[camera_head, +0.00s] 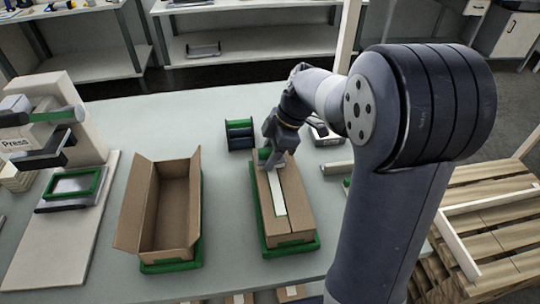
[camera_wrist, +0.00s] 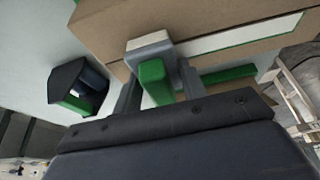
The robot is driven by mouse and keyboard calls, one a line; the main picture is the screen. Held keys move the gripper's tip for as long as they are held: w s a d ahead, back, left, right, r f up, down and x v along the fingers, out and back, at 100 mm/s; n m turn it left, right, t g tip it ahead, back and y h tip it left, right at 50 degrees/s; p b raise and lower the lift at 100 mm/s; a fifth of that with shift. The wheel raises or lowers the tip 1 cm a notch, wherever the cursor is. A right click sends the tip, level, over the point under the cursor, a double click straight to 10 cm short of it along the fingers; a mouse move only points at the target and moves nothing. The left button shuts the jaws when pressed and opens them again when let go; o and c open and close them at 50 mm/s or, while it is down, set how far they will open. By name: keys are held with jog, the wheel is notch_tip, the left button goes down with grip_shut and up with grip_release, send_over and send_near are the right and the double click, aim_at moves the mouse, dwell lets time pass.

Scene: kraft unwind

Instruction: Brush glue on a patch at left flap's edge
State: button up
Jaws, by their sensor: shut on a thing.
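A brown carton (camera_head: 295,215) with closed flaps lies in a green frame on the table, right of centre. A long pale strip (camera_head: 278,194) runs along the middle of its top, and it also shows with green edging in the wrist view (camera_wrist: 245,36). My gripper (camera_head: 268,150) is over the far end of this carton. In the wrist view its fingers (camera_wrist: 160,85) are shut on a green-handled tool (camera_wrist: 154,82) with a grey and white head, likely the glue brush. The head is close to the carton top; I cannot tell whether it touches.
An open, empty carton (camera_head: 167,215) stands in another green frame to the left. A press (camera_head: 50,125) stands at the far left. A dark green-edged holder (camera_head: 240,134) sits behind the closed carton, left of my gripper. A wooden pallet (camera_head: 500,230) is at right.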

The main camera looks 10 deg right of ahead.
jog(key=shift+w+f+b, duration=0.1)
jog(key=shift+w+b, duration=0.1)
jog(key=shift+b, duration=0.4)
jog(key=shift+r+p, duration=2.2)
jog(key=shift+r, duration=0.95)
jog(key=shift+f, duration=0.1)
